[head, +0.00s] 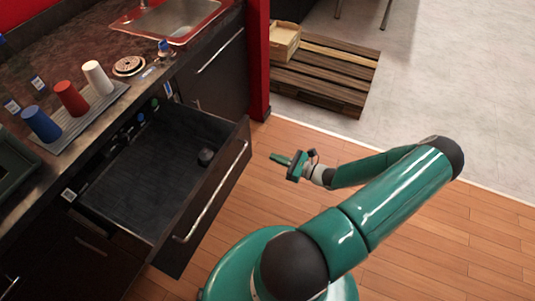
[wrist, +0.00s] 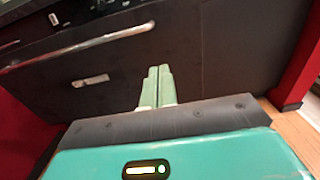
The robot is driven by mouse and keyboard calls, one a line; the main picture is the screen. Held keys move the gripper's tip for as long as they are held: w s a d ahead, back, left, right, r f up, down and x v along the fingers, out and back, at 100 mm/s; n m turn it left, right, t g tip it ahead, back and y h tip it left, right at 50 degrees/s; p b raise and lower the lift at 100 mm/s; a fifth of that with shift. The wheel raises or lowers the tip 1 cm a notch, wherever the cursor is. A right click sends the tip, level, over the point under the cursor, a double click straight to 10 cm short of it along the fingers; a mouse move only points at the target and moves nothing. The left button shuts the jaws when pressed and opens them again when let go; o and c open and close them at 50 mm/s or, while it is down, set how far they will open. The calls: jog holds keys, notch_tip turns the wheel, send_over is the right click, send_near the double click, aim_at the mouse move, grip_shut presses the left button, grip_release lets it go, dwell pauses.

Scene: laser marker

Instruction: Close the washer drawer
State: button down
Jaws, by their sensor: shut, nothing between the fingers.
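The washer drawer (head: 150,165) is pulled well out from under the dark counter in the head view. Its front panel (head: 215,195) carries a long silver handle (head: 213,195). A small dark round object (head: 206,156) lies inside, near the front. My gripper (head: 275,157) is to the right of the drawer front, apart from it, with its fingers pointing left toward the panel. In the wrist view the two green fingers (wrist: 157,80) are together and empty. A dark panel with a long silver handle (wrist: 85,46) is in front of them.
Red, white and blue cups (head: 71,98) stand on a tray on the counter, with a sink (head: 165,15) farther back. A red wall end (head: 258,60) and a wooden pallet (head: 318,75) are behind my gripper. Wooden floor (head: 450,240) is clear at right.

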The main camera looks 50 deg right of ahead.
aim_at(239, 144)
jog(key=x, duration=1.2)
jog(key=shift+w+a, duration=0.15)
jog(key=shift+w, duration=0.1)
jog(key=shift+w, duration=0.1)
